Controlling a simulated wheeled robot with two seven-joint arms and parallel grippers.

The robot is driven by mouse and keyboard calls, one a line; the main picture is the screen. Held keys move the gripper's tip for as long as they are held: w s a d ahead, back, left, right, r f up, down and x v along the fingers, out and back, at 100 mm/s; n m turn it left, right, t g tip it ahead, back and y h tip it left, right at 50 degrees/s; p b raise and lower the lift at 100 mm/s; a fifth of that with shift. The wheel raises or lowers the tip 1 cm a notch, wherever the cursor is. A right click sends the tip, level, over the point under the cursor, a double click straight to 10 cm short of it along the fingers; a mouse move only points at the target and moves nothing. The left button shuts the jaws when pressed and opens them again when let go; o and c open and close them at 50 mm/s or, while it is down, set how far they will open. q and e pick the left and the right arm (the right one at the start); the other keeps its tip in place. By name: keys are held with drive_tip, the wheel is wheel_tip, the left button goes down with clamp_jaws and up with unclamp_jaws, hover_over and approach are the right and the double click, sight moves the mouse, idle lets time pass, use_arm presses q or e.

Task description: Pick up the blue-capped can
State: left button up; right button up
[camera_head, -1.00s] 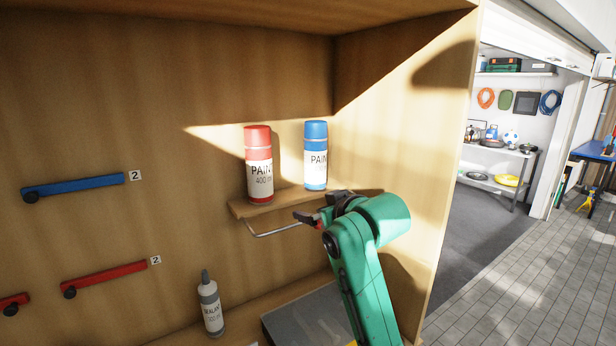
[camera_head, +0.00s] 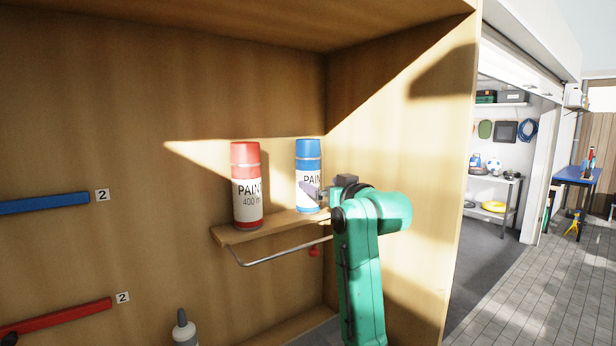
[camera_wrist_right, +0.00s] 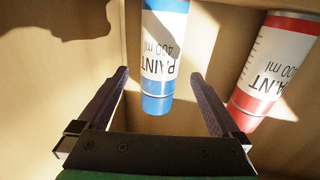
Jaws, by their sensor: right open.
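The blue-capped can (camera_head: 309,152) stands upright on a small wooden shelf (camera_head: 240,236), with a white label reading PAINT. In the head view my right gripper (camera_head: 312,190) is at the can's lower part and partly covers its label. In the right wrist view the blue can (camera_wrist_right: 163,60) shows upside down, in line with the gap between the two open fingers of my right gripper (camera_wrist_right: 165,95). The fingers look apart from the can, with nothing held. My left gripper is not in view.
A red-capped paint can (camera_head: 246,185) stands just left of the blue one, and also shows right of the fingers in the wrist view (camera_wrist_right: 270,70). A metal rail (camera_head: 280,255) runs below the shelf. A sealant bottle (camera_head: 184,330) is lower left. The cabinet side wall is close on the right.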

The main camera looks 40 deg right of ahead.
sight(313, 179)
drive_tip(key=p+x, duration=0.1)
drive_tip(key=x, duration=0.1)
drive_tip(key=p+x, duration=0.3)
drive_tip(key=x, duration=0.1)
drive_tip(key=shift+w+r, duration=0.3)
drive_tip(key=shift+w+d+f, duration=0.1)
drive_tip(key=shift+w+f, duration=0.05)
drive_tip(key=shift+w, duration=0.05)
drive_tip(key=shift+f, duration=0.1)
drive_tip(key=shift+c, duration=0.9)
clamp_jaws()
